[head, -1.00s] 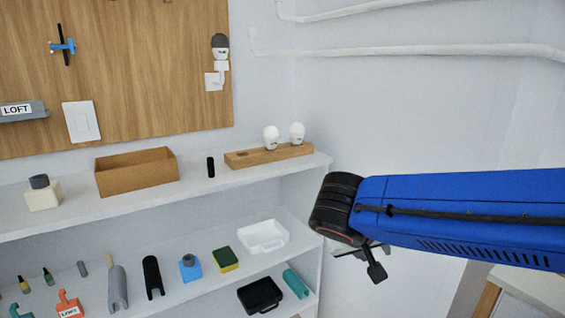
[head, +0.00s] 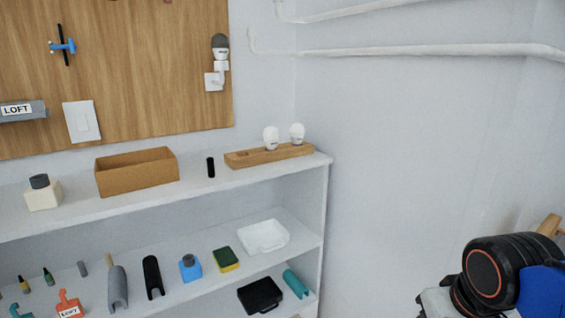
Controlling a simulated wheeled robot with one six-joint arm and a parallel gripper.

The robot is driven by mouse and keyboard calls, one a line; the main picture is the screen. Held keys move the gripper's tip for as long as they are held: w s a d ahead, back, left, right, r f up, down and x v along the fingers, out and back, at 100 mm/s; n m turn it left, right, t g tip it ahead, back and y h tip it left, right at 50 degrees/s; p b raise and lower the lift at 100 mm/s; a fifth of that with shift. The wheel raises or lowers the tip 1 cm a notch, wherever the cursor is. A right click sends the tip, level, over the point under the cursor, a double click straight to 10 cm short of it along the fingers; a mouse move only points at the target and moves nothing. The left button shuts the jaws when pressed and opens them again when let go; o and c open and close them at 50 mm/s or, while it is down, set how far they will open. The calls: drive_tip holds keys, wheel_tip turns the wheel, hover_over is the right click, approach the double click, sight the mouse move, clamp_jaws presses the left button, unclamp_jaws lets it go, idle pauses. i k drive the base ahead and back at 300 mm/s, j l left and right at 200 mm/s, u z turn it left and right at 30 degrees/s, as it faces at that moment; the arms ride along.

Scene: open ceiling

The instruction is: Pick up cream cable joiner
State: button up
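A cream block with a dark grey round cap (head: 43,196), the only cream piece I see that could be the cable joiner, stands upright at the left of the top shelf. Nothing touches it. My arm shows only at the lower right corner, as a black joint with an orange ring and a blue link, far to the right of the shelves. The fingers of my gripper do not show.
An open brown box (head: 137,176), a black cylinder (head: 211,167) and a wooden block with white bulbs (head: 268,155) share the top shelf (head: 110,208). The lower shelf holds a blue block (head: 190,268), a sponge (head: 226,260) and a white case (head: 262,237).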

sight(42, 193)
drive_tip(key=u, duration=1.65)
